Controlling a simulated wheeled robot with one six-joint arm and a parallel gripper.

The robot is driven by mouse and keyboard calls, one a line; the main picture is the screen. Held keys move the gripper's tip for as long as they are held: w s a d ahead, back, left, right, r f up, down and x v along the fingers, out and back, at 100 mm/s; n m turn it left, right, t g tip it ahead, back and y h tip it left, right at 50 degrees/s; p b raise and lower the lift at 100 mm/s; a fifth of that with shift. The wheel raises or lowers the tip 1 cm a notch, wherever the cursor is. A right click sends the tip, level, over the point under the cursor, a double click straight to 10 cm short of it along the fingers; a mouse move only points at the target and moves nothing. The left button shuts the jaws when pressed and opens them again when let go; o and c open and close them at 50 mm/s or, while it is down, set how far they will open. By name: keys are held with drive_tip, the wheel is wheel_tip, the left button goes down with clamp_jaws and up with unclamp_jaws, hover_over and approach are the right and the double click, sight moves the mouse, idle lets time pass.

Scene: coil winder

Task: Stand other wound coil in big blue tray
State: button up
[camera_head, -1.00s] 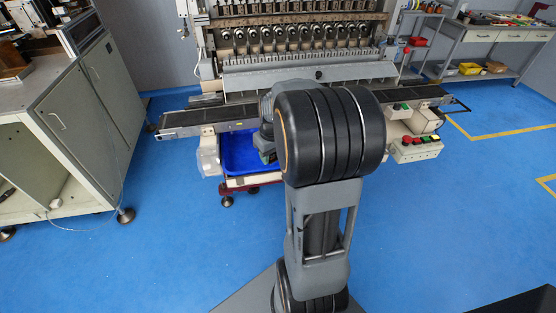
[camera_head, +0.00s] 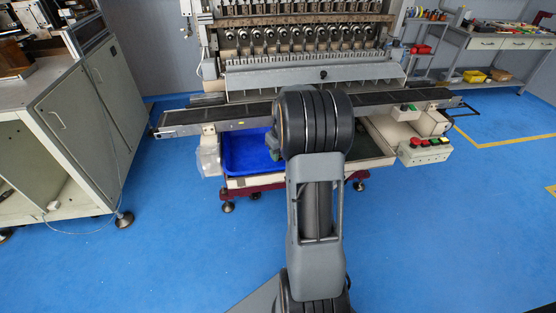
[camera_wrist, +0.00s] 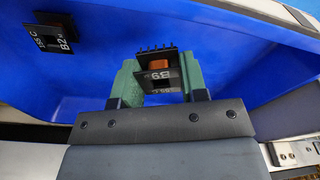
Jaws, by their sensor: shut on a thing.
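My gripper (camera_wrist: 160,82) is shut on a wound coil (camera_wrist: 158,75), a black bobbin with copper winding, a white-marked label and a row of pins. Its green fingers sit on either side of the coil. In the wrist view the held coil shows against the inside of the big blue tray (camera_wrist: 225,50). The tray also shows in the head view (camera_head: 245,155), under the winder's front rail. Another black coil (camera_wrist: 58,33) with a white-marked label is in the tray at the upper left of the wrist view. In the head view my arm hides the gripper's tips and the held coil.
The coil winder (camera_head: 310,55) stands behind, with its long front rail (camera_head: 225,118) above the tray. A control box with buttons (camera_head: 425,151) is at the right. A grey cabinet (camera_head: 95,115) stands at the left. The blue floor in front is clear.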

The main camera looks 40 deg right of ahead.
sight(278, 165)
drive_tip(key=shift+w+f, duration=0.65)
drive_tip(key=shift+f, duration=0.1)
drive_tip(key=shift+w+f, duration=0.1)
drive_tip(key=shift+f, duration=1.5)
drive_tip(key=shift+f, duration=0.2)
drive_tip(key=o, duration=0.9)
